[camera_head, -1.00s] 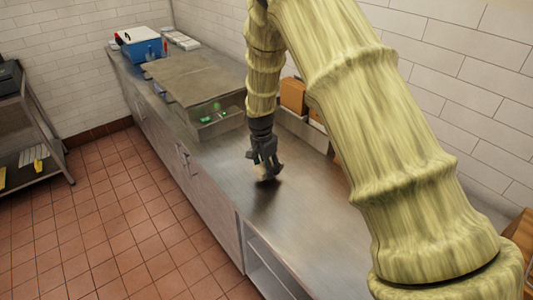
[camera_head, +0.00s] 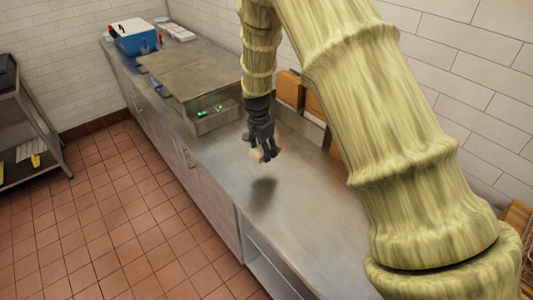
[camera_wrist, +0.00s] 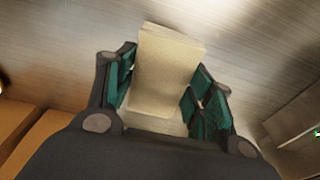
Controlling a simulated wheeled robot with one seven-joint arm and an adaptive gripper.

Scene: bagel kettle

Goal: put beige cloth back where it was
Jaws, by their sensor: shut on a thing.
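The beige cloth (camera_wrist: 168,75) is a small folded block held between the two green-padded fingers of my gripper (camera_wrist: 163,95) in the wrist view. In the head view, my gripper (camera_head: 264,152) hangs above the steel counter, with the cloth (camera_head: 257,155) showing as a small pale block at its fingertips. A dark shadow lies on the counter below and apart from them. The cloth is off the counter surface.
The steel counter (camera_head: 300,205) is clear around and in front of my gripper. A steel unit with a flat lid (camera_head: 190,72) stands behind to the left. Brown boxes (camera_head: 289,88) stand along the wall. A blue box (camera_head: 138,40) is at the far end.

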